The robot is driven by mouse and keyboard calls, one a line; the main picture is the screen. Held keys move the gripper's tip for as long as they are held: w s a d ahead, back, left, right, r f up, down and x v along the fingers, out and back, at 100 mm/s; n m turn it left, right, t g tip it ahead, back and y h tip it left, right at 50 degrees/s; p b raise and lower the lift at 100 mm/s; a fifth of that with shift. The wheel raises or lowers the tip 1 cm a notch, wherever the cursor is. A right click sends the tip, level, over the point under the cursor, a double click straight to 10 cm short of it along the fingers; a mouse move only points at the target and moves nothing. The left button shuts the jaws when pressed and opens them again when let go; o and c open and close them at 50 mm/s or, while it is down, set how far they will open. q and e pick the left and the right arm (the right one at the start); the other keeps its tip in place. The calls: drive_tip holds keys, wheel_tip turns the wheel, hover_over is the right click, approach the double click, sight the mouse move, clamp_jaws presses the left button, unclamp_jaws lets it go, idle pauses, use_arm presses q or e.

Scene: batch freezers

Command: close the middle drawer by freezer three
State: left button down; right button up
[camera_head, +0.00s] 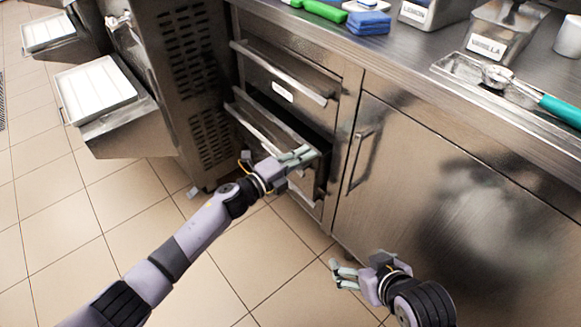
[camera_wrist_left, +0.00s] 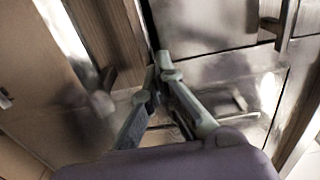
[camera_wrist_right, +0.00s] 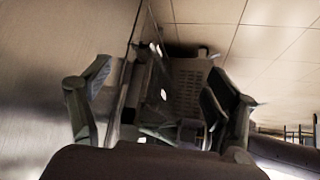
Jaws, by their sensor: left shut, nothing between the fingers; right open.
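The middle drawer (camera_head: 255,121) under the steel counter is partly pulled out in the head view, with a dark gap behind its front. My left gripper (camera_head: 303,154) is shut and empty at the right end of this drawer's front and hides part of it. Whether it touches the front, I cannot tell. In the left wrist view its fingertips (camera_wrist_left: 164,66) meet before a blurred steel front. My right gripper (camera_head: 343,273) is open and empty, low over the floor before the cupboard door. Its spread fingers also show in the right wrist view (camera_wrist_right: 160,95).
The top drawer (camera_head: 284,91) looks shut. A cupboard door (camera_head: 440,190) with an upright handle (camera_head: 358,160) is to the right. A vented machine (camera_head: 195,60) with a white tray (camera_head: 95,90) stands left. The counter holds tubs, blue cloths and a scoop (camera_head: 497,77). The tiled floor is clear.

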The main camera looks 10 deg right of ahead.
use_arm(q)
drive_tip(key=shift+x, duration=0.85)
use_arm(e)
drive_tip(key=shift+w+a+r+t+y, duration=0.15)
drive_tip(key=shift+w+a+r+t, duration=0.15)
drive_tip(key=shift+w+r+t, duration=0.35)
drive_tip(key=shift+w+a+r+t+y, duration=0.15)
drive_tip(key=shift+w+a+r+t, duration=0.2)
drive_tip(key=shift+w, duration=0.4)
drive_tip(key=shift+d, duration=0.15)
